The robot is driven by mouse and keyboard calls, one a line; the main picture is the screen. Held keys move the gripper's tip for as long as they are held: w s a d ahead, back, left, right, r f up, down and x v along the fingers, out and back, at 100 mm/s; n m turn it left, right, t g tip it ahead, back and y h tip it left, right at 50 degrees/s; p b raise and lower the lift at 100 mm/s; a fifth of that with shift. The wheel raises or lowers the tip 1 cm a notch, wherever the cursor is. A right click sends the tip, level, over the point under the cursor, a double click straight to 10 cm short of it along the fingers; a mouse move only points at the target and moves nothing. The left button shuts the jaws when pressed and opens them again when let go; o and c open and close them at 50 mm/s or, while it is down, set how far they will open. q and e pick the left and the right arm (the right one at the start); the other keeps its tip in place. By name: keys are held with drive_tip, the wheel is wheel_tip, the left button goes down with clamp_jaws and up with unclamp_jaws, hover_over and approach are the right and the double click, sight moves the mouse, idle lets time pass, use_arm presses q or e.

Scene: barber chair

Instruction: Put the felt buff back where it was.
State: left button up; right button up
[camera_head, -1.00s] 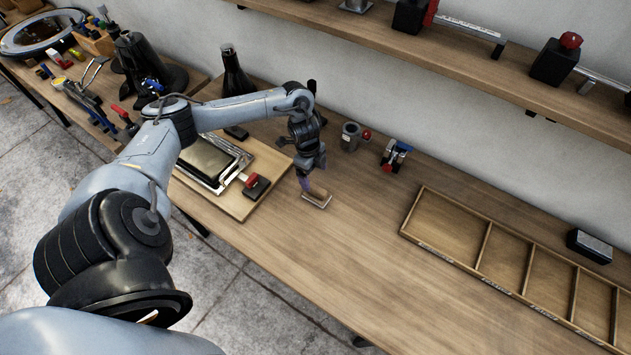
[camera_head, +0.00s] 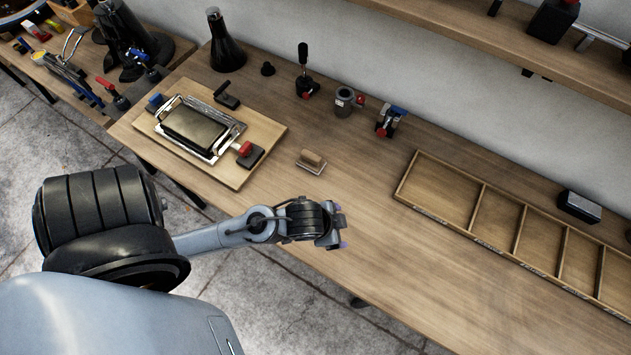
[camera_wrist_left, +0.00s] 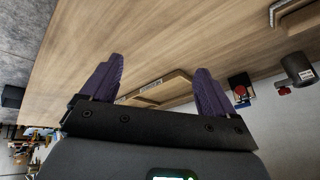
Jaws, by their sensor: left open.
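A small block with a rounded wooden top and a pale, flat base (camera_head: 312,161), seemingly the felt buff, lies on the bench just right of the clamp board. In the left wrist view, part of it (camera_wrist_left: 291,12) shows at the top right corner. My left gripper (camera_head: 341,227) is over the front part of the bench, apart from the block and nearer to me. Its two purple fingers stand wide apart with nothing between them (camera_wrist_left: 160,78) in the left wrist view. My right gripper is in neither view.
The clamp board (camera_head: 222,178) holds a framed plate and red-handled stamp. A divided wooden tray (camera_head: 450,187) lies at right; a black block with a grey top (camera_head: 579,206) sits behind it. Small tools and a dark bottle (camera_head: 226,52) line the wall. The bench's front middle is clear.

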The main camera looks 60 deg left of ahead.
use_arm(q)
drive_tip(key=s+n, duration=0.1)
drive_tip(key=s+r+n+g, duration=0.1)
drive_tip(key=s, duration=0.1)
drive_tip(key=s+a, duration=0.1)
drive_tip(key=s, duration=0.1)
drive_tip(key=shift+s+r+n+g, duration=0.15)
drive_tip(key=shift+s+n+g, duration=0.1)
drive_tip(key=shift+n+g, duration=0.15)
wheel_tip(320, 180, up, 17)
drive_tip(key=p, duration=1.6)
drive_tip(key=shift+p, duration=0.35)
